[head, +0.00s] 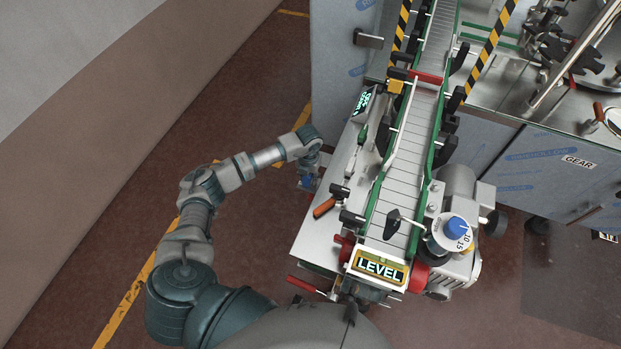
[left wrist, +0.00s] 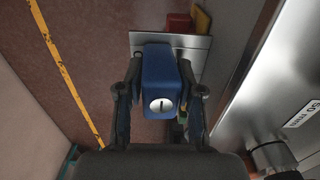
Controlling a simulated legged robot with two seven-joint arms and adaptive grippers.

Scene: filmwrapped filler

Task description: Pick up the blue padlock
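The blue padlock (left wrist: 161,85) fills the middle of the left wrist view, with a round silver lock face towards the camera. It also shows as a small blue patch in the head view (head: 307,182), at the left side of the conveyor machine. My left gripper (left wrist: 161,70) has one finger on each side of the padlock, and both fingertips appear to touch its sides. In the head view my left gripper (head: 307,172) is small and partly hidden by its own wrist. My right gripper is in neither view.
A metal plate (left wrist: 203,44) with a red block (left wrist: 178,23) and a yellow piece (left wrist: 201,20) lies beyond the padlock. The conveyor (head: 413,125) and its steel side table (head: 325,225) stand right of my left arm. An orange-handled tool (head: 324,207) lies there. Floor to the left is clear.

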